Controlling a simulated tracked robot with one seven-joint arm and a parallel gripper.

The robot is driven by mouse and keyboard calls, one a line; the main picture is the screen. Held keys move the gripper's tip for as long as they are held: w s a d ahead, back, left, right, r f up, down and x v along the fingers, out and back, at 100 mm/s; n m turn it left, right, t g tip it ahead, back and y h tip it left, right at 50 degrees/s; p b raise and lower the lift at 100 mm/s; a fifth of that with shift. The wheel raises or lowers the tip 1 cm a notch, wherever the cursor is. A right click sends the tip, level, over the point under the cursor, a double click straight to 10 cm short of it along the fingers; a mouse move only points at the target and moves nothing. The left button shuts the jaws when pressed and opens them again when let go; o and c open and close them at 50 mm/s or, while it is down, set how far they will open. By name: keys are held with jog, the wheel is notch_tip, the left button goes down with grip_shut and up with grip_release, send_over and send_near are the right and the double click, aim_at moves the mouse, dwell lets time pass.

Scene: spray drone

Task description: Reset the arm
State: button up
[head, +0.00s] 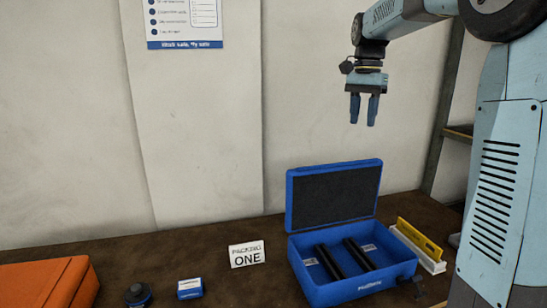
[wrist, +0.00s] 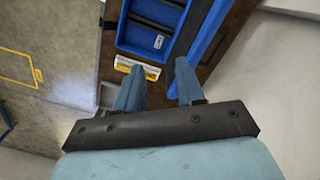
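My gripper (head: 363,109) hangs in the air, fingers pointing down, well above the open blue case in the head view. Its two fingers are apart with nothing between them. In the wrist view the gripper (wrist: 160,85) also shows two separated, empty fingers. My arm reaches in from the upper right of the head view, bent at the elbow.
An open blue case (head: 345,294) with two black bars stands on the brown table (head: 150,258). A yellow item in a white holder (head: 420,247) is to its right. A "PACKING ONE" sign (head: 247,254), a small blue box (head: 190,289), a dark round object (head: 138,295) and an orange case (head: 45,280) are left.

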jog(key=s+f+n+t, duration=0.3)
jog(key=s+f+n, duration=0.1)
jog(key=s, duration=1)
jog(key=s+f+n+t, duration=0.3)
jog(key=s+f, duration=0.4)
jog(key=s, duration=0.7)
jog(key=shift+s+f+n, duration=0.15)
jog(key=shift+s+n, duration=0.05)
jog(key=shift+n, duration=0.6)
